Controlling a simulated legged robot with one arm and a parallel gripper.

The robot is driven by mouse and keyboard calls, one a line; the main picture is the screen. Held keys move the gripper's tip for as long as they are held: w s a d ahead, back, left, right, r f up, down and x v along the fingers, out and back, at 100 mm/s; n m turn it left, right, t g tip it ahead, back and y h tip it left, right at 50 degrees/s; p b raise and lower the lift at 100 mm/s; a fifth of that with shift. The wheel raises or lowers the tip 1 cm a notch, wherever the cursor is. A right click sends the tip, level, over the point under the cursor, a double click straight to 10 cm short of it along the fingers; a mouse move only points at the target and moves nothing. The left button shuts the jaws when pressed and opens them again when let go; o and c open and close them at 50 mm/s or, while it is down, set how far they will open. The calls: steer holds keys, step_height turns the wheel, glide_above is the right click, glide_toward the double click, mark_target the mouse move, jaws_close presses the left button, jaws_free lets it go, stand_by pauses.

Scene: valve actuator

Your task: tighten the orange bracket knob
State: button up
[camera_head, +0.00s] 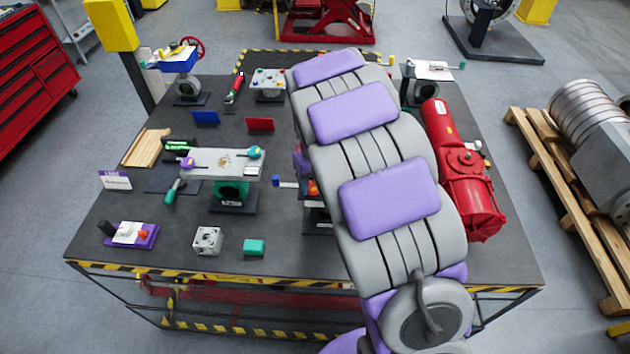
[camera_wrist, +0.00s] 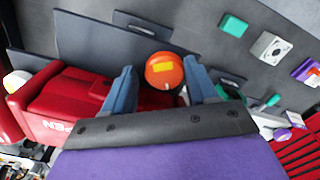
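The orange knob (camera_wrist: 164,70), round with a yellow mark on its face, sits between the two blue fingers of my gripper (camera_wrist: 158,69) in the wrist view. The fingers are spread on either side of it. A gap shows on the left, while the right finger is very close; I cannot tell whether it touches. In the head view only a small orange part of the knob (camera_head: 313,187) shows at the edge of my arm. My gripper and most of the bracket are hidden behind my arm there.
A red actuator (camera_head: 465,180) lies on the table right of my arm; its red body (camera_wrist: 75,95) is left of the fingers in the wrist view. A white cube block (camera_head: 207,241) and a green block (camera_head: 254,247) stand near the front. A plate with valve (camera_head: 222,163) stands left.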

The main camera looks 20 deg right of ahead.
steer(key=shift+a, duration=0.5)
steer(key=shift+c, duration=0.6)
steer(key=shift+d, duration=0.25)
steer(key=c, duration=0.3)
steer(key=shift+f, duration=0.1)
steer(key=c, duration=0.4)
steer(key=shift+o, duration=0.2)
steer(key=shift+m, duration=0.3)
steer(key=shift+m+p, duration=0.4)
steer(key=shift+m, duration=2.2)
